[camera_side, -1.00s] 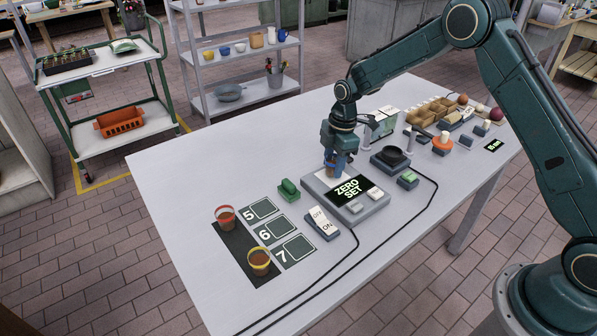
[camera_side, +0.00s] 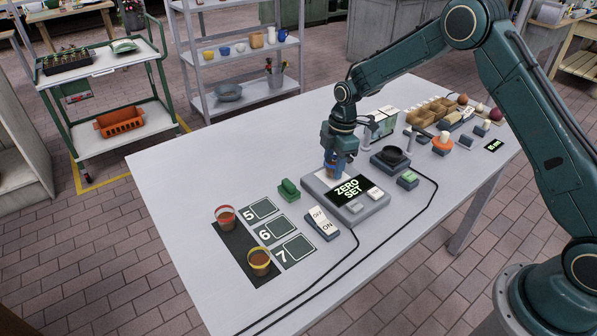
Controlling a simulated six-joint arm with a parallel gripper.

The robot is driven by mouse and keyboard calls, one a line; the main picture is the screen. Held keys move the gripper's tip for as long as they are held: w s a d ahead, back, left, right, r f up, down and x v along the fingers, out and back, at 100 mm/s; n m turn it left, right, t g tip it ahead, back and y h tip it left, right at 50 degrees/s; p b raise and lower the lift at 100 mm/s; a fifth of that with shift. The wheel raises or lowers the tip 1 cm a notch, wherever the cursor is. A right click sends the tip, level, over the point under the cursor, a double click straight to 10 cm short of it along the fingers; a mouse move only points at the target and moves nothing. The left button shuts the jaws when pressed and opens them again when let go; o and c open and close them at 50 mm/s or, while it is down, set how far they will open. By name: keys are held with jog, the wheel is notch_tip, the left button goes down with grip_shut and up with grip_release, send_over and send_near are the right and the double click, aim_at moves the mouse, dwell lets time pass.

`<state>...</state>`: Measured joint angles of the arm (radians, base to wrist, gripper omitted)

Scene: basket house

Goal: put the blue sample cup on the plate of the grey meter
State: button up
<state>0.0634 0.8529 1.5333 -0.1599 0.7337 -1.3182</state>
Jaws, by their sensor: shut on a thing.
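The grey meter (camera_side: 372,207) sits on the table with its display reading "ZERO SET" and two pale buttons in front. My gripper (camera_side: 337,166) is over the meter's back left part and points down. It is shut on the blue sample cup (camera_side: 331,171), of which only a small part shows between and below the fingers. The cup is at or just above the meter's plate (camera_side: 318,184); I cannot tell whether it touches. The plate is partly hidden by my gripper and the cup.
A red-rimmed cup (camera_side: 225,216) and a yellow-rimmed cup (camera_side: 259,262) stand on a dark mat beside cards 5, 6 and 7. A green block (camera_side: 289,190) and an OFF/ON switch (camera_side: 323,222) flank the meter. A black-topped device (camera_side: 391,158) stands to the right. Cables cross the front.

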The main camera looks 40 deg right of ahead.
jog(key=shift+f, duration=0.15)
dwell(0.3)
jog(key=o, duration=1)
jog(key=shift+o, duration=0.6)
jog(key=o, duration=0.4)
jog(key=shift+d+r, duration=0.15)
jog(key=shift+r, duration=1.1)
jog(key=shift+d+r, duration=0.1)
jog(key=shift+r, duration=1.15)
jog(key=shift+r, duration=0.1)
